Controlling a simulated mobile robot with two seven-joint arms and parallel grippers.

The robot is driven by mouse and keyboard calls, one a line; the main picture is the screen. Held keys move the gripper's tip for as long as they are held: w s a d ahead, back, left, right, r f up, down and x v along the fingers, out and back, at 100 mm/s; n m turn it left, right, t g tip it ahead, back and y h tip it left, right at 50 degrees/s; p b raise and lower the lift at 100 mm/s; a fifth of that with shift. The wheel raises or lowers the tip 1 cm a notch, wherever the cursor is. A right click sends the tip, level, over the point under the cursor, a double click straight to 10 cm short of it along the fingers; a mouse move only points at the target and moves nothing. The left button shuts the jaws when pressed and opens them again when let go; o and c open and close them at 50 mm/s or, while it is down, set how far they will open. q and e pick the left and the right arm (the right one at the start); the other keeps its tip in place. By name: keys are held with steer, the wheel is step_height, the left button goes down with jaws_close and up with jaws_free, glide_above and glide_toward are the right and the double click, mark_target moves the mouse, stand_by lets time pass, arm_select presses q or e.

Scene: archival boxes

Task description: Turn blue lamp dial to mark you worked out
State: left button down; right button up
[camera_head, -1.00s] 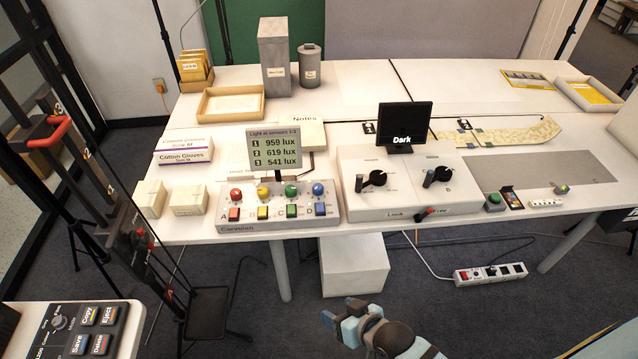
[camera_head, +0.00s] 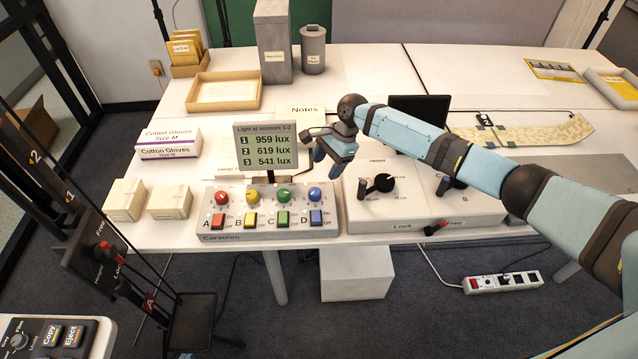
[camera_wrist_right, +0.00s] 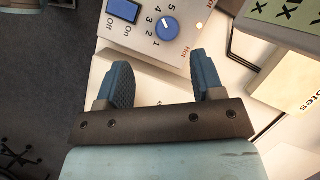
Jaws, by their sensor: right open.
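The blue lamp dial (camera_head: 314,195) sits at the right end of the row of round dials on the grey control box (camera_head: 270,236), above the blue switch marked D. In the right wrist view, the blue dial (camera_wrist_right: 167,28) has a white pointer line and numbers 1 to 5 beside it. My right gripper (camera_head: 318,146) is open and empty, above and behind the dial. In the wrist view its fingers (camera_wrist_right: 163,72) are spread, with the dial beyond the gap, apart from them. The light display (camera_head: 266,150) reads 959, 619 and 541 lux. My left gripper is not in view.
Red, yellow and green dials (camera_head: 253,197) stand left of the blue one. A white box with black knobs (camera_head: 378,184) is close on the right. My right arm partly covers a dark screen (camera_head: 420,108). A Notes sheet (camera_head: 302,113) lies behind the display.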

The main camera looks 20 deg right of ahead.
mark_target(315, 191)
steer(key=shift+m, duration=0.7)
steer(key=x, duration=0.3)
steer(key=w+x, duration=0.1)
steer(key=x, duration=0.3)
steer(key=d+x, duration=0.1)
steer(key=x, duration=0.2)
steer(key=shift+w+f, duration=0.15)
steer(key=shift+f, duration=0.4)
steer(key=shift+c, duration=0.4)
steer(key=c, duration=0.8)
steer(key=shift+a, duration=0.1)
